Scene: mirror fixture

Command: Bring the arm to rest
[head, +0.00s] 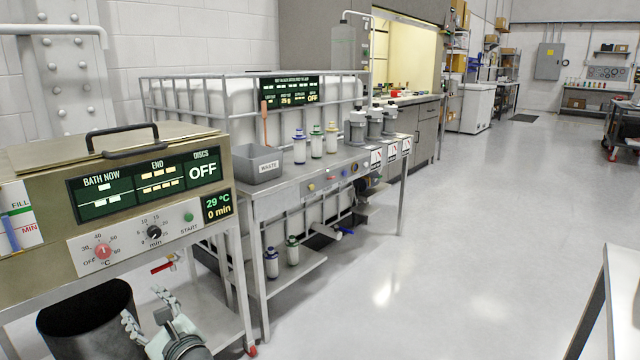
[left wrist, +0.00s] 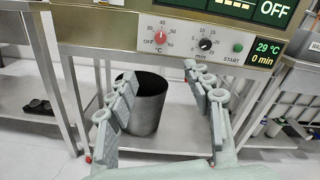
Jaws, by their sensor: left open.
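My left gripper (head: 148,312) is at the bottom left of the head view, in front of the bath unit's lower frame. In the left wrist view its two fingers (left wrist: 162,108) are spread wide with nothing between them. Beyond them stands a dark cylindrical bin (left wrist: 149,103) on the lower shelf, apart from the fingers as far as I can tell. The bath unit (head: 130,190) has a red knob (head: 103,251), a black knob (head: 154,233) and a green START button (head: 188,217). Its display reads OFF, 29 °C and 0 min. My right gripper is not in view.
A steel bench (head: 330,165) to the right carries a grey WASTE bin (head: 257,166), several capped bottles (head: 316,141) and grey canisters (head: 374,123). A table edge (head: 607,300) shows at the lower right. The floor (head: 450,230) between is clear.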

